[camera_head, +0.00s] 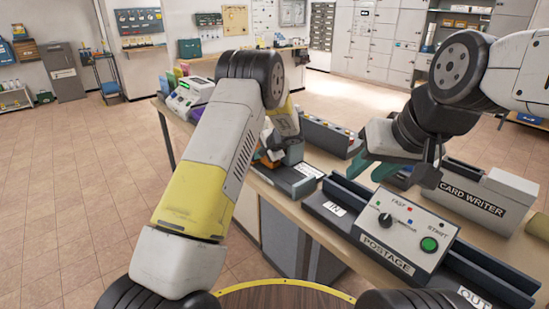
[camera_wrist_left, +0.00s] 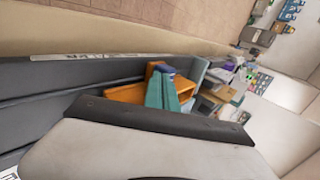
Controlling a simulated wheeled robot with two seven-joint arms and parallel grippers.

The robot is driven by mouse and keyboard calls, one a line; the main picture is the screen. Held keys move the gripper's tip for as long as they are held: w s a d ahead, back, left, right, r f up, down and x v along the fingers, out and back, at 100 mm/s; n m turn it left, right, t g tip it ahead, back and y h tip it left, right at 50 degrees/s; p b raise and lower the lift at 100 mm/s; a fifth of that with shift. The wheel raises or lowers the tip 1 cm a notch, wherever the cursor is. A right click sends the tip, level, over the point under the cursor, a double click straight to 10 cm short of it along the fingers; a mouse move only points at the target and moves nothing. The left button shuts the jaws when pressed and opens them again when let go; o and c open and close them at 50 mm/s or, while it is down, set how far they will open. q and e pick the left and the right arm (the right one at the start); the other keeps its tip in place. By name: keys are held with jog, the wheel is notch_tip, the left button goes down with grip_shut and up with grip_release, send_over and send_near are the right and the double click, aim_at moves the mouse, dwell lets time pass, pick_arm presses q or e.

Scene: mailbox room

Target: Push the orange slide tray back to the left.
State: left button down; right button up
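The orange slide tray (camera_head: 266,159) is partly hidden behind my left arm in the head view, low on a grey unit on the counter. In the left wrist view the orange tray (camera_wrist_left: 125,94) shows on both sides of my teal fingers. My left gripper (camera_wrist_left: 164,92) has its two fingers close together and appears shut, with nothing clearly between them. It is at the tray; I cannot tell whether it touches it. In the head view its fingers (camera_head: 292,153) are at the tray's right.
The postage machine (camera_head: 395,238) with a grey rail stands in the right foreground. The card writer (camera_head: 485,197) is behind it at right. A button panel (camera_head: 328,135) stands behind the tray. A white device (camera_head: 190,97) is at the counter's far left end. The floor at left is clear.

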pick_arm(q)
jog(key=w+a, duration=0.4)
jog(key=shift+w+a, duration=0.25)
jog(key=shift+w, duration=0.1)
